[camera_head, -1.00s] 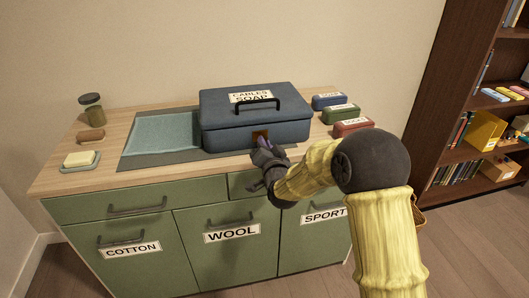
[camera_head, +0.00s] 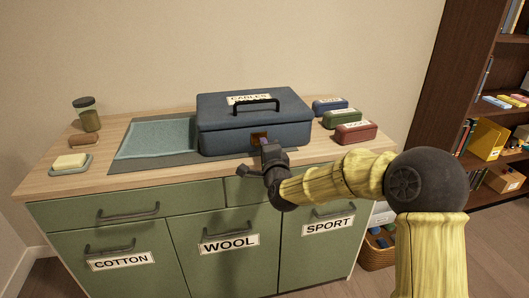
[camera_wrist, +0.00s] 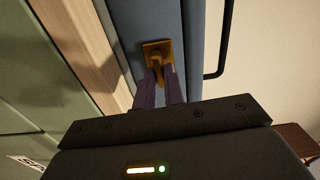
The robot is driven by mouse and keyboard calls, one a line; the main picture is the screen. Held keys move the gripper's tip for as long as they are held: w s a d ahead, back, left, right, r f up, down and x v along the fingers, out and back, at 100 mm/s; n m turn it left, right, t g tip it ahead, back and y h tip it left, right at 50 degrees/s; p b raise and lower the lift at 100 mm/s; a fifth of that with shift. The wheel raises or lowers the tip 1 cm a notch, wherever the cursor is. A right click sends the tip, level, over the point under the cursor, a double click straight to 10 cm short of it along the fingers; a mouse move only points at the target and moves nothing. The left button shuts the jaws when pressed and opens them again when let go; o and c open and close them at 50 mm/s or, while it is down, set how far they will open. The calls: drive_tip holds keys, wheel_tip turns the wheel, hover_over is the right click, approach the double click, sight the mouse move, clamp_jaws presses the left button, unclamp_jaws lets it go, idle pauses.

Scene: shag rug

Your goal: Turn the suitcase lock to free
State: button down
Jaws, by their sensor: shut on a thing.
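The blue suitcase (camera_head: 230,130) lies shut on the wooden top of the cabinet, its black handle on the lid. Its small orange-brown lock (camera_head: 259,138) is on the front face. In the wrist view the lock's plate (camera_wrist: 157,47) shows on the blue front (camera_wrist: 172,18), with a small knob standing out from it. My gripper (camera_head: 264,143) is at the front of the suitcase. In the wrist view its purple fingers (camera_wrist: 160,83) are shut on the lock's knob. The fingers partly hide the knob, so its exact turn is hard to tell.
Left of the suitcase are a teal mat (camera_head: 160,138), a soap dish (camera_head: 72,164), a brown roll (camera_head: 83,138) and a jar (camera_head: 88,113). Right are blue (camera_head: 330,106), green (camera_head: 342,118) and red (camera_head: 356,132) cases. Cabinet drawers with handles lie below.

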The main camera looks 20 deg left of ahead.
drive_tip(key=shift+f+m, duration=0.1)
drive_tip(key=shift+m, duration=0.3)
drive_tip(key=c, duration=1.5)
unclamp_jaws()
drive_tip(key=v, duration=1.7)
drive_tip(key=shift+s+d+p, duration=0.15)
drive_tip(key=shift+d+p, duration=0.05)
drive_tip(key=shift+p, duration=0.15)
